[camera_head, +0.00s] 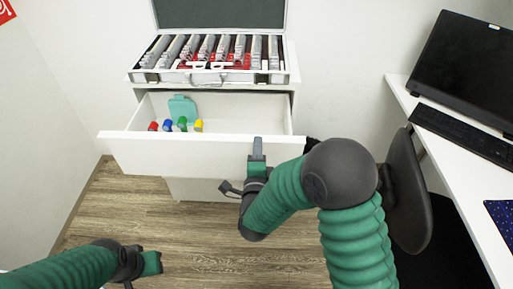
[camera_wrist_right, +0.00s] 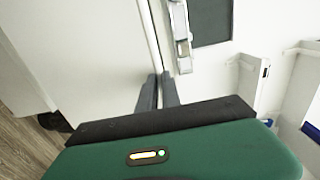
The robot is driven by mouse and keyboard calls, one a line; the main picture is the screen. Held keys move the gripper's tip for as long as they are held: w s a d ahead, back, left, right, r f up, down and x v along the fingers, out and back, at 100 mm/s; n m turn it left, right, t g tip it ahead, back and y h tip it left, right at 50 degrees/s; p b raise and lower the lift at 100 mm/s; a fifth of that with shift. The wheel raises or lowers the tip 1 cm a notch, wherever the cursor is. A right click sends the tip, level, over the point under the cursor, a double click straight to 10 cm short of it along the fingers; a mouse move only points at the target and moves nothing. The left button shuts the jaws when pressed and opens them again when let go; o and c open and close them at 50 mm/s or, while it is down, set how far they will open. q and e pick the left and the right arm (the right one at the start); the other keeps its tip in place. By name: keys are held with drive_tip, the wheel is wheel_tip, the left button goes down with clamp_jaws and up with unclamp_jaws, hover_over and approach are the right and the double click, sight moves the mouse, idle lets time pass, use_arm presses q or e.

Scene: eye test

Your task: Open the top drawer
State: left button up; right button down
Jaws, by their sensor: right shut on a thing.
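The white top drawer (camera_head: 200,155) is pulled out of the cabinet, and its inside shows. My right gripper (camera_head: 257,148) is shut on the top edge of the drawer front, right of its middle. In the right wrist view, the two dark fingers of this gripper (camera_wrist_right: 159,92) close on the edge of the white drawer front (camera_wrist_right: 85,50). My left gripper (camera_head: 152,263) is low at the left, over the floor and away from the drawer; its fingers are too unclear to tell open from shut.
Several coloured caps (camera_head: 182,125) and a teal item (camera_head: 183,107) are in the drawer. An open lens case (camera_head: 210,77) sits on the cabinet. Wooden floor (camera_head: 200,235) is clear in front.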

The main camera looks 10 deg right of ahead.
drive_tip(key=shift+s+d+f, duration=0.15)
drive_tip(key=shift+d, duration=0.05)
drive_tip(key=c, duration=1.8)
unclamp_jaws()
drive_tip(key=shift+o, duration=1.3)
drive_tip(key=shift+d, duration=0.1)
